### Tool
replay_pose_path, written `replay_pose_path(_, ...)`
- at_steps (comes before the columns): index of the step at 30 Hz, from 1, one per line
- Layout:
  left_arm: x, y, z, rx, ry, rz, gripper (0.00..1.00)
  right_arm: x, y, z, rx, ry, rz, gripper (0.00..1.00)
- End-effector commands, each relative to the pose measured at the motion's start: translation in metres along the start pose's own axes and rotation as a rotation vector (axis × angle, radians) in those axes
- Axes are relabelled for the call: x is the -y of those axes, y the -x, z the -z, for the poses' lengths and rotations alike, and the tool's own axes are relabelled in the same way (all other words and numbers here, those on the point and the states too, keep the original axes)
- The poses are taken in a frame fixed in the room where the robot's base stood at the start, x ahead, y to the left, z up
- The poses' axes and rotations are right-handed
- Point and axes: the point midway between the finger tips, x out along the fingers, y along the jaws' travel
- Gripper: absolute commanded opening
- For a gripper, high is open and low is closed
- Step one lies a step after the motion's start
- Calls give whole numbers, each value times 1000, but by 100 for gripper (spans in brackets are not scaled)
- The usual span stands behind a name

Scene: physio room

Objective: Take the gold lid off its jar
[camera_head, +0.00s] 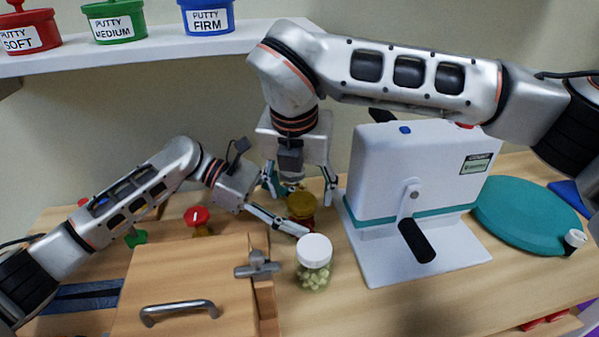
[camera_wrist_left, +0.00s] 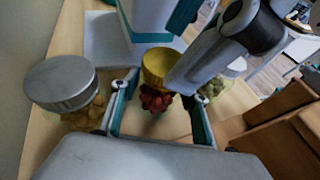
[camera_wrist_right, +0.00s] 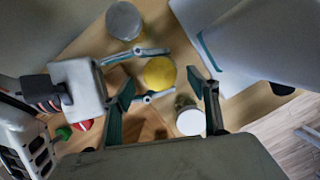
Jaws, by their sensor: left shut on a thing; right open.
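The gold-lidded jar stands on the table, with red contents (camera_wrist_left: 155,98) below its gold lid (camera_head: 301,205). The lid is on the jar; it also shows in the left wrist view (camera_wrist_left: 158,62) and the right wrist view (camera_wrist_right: 159,73). My left gripper (camera_head: 297,212) reaches in from the left, low, and is shut on the jar's body below the lid. My right gripper (camera_head: 299,194) points down from above, open, with its fingers apart on either side of the lid. In the right wrist view the lid lies ahead between those fingers, apparently untouched.
A white-lidded jar (camera_head: 313,262) stands just in front. A grey-lidded jar (camera_wrist_left: 60,82) stands close by. A white machine (camera_head: 410,170) with a black handle is to the right. A wooden box (camera_head: 190,285) with a metal handle is at front left. A shelf (camera_head: 150,47) with putty tubs hangs above.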

Motion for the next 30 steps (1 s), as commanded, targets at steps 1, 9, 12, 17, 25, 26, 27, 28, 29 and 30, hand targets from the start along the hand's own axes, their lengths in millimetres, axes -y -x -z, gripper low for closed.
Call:
replay_pose_path(1, 0, 0, 1, -1, 1, 0, 0, 0, -6, 0, -2, -1, 1, 59)
replay_pose_path(9, 0, 0, 1, -1, 1, 0, 0, 0, -19, 0, 0, 0, 0, 59)
replay_pose_path(12, 0, 0, 1, -1, 1, 1, 0, 0, -19, 0, 1, 0, 0, 59)
replay_pose_path(17, 0, -1, 1, -1, 1, 1, 0, 0, -19, 0, 0, 1, 0, 49)
replay_pose_path(25, 0, -1, 1, -1, 1, 1, 0, 0, -19, 0, 0, 1, 0, 13)
replay_pose_path(26, 0, 0, 1, -1, 1, 1, 0, 0, -19, 0, 0, 2, 0, 13)
replay_pose_path(27, 0, 0, 1, -1, 1, 1, 0, 0, -19, 0, 0, 13, -3, 13)
replay_pose_path(28, 0, 0, 1, -1, 1, 1, 0, 1, -19, 0, -1, 33, -8, 13)
replay_pose_path(29, 0, 0, 1, -1, 1, 1, 0, 2, -19, 0, -2, 61, -16, 13)
replay_pose_path(30, 0, 0, 1, -1, 1, 1, 0, 2, -19, -1, -1, 111, -30, 13)
